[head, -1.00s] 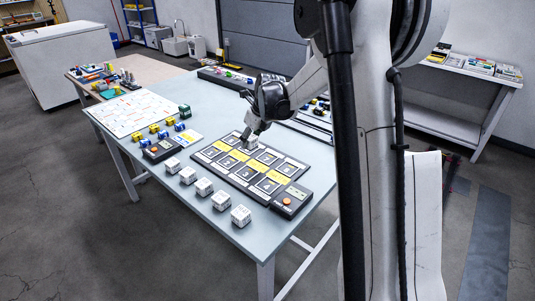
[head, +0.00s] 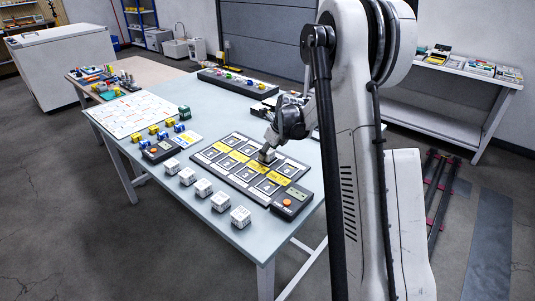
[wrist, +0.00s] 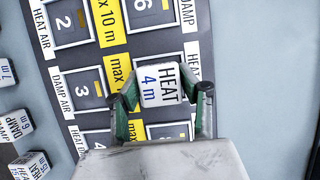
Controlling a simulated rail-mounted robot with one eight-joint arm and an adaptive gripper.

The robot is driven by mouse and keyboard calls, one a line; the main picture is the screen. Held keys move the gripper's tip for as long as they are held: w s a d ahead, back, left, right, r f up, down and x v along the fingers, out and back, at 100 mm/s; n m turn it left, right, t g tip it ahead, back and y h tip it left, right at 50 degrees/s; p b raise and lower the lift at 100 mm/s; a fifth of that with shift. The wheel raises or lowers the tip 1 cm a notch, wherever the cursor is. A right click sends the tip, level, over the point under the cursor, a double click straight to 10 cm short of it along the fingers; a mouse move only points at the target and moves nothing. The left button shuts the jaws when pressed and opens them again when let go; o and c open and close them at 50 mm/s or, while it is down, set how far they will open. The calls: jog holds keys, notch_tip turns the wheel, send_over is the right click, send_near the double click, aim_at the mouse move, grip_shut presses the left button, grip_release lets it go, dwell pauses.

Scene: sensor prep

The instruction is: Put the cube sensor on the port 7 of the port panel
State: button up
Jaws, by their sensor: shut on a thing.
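My gripper (wrist: 162,98) is shut on a white cube sensor (wrist: 158,82) marked "HEAT 4 m", seen in the wrist view. In the head view the cube (head: 267,155) is at the far row of the port panel (head: 253,168), a dark board with numbered ports and yellow strips. In the wrist view the cube covers the spot just below port 6 (wrist: 151,18) and across from port 3 (wrist: 80,91). The number under it is hidden. I cannot tell whether the cube touches the panel or hangs just above it.
Several white cubes (head: 203,187) stand in a row along the table's front edge. A dark box with an orange button (head: 290,201) adjoins the panel's near right end. Yellow and blue blocks (head: 163,134) and a white chart (head: 131,113) lie left of the panel.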

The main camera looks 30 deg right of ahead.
jog(key=shift+f, duration=0.15)
jog(key=o, duration=1.2)
jog(key=shift+c, duration=0.2)
